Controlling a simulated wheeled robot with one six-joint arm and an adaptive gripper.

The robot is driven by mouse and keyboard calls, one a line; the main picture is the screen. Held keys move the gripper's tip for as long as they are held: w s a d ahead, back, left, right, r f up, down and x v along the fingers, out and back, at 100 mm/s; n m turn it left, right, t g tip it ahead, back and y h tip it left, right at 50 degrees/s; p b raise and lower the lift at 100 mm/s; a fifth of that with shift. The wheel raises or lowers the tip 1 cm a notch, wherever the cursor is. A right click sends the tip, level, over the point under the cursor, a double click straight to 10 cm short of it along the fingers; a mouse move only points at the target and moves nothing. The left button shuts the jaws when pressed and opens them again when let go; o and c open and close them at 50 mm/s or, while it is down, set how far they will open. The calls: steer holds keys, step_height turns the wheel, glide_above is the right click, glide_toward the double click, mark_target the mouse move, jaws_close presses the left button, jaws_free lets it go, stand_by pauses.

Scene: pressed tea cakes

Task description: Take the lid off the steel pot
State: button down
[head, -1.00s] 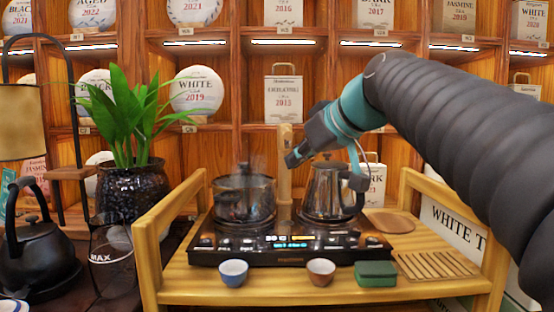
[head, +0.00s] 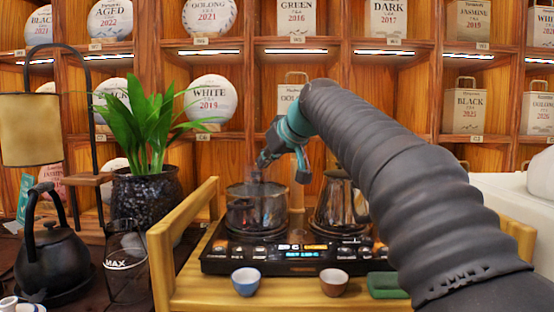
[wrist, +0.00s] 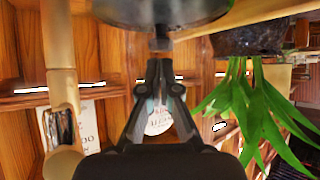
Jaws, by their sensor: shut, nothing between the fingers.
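The steel pot (head: 257,210) stands on the left burner of the black double hob, with faint steam above it. In the wrist view, which is upside down, the dark round lid (wrist: 160,12) fills the top, and its black knob (wrist: 160,44) points toward my fingers. My gripper (head: 262,160) is just above the pot in the head view. In the wrist view my gripper's fingertips (wrist: 160,64) are together, close in front of the knob. They hold nothing; whether they touch the knob I cannot tell.
A steel kettle (head: 338,206) stands on the right burner, partly behind my arm. The hob (head: 285,262) sits on a wooden tray table (head: 190,292). A plant (head: 145,125) stands left.

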mark_target(256, 180)
steer(key=shift+x, duration=0.95)
steer(key=shift+f+b, duration=0.35)
steer(key=shift+b, duration=0.05)
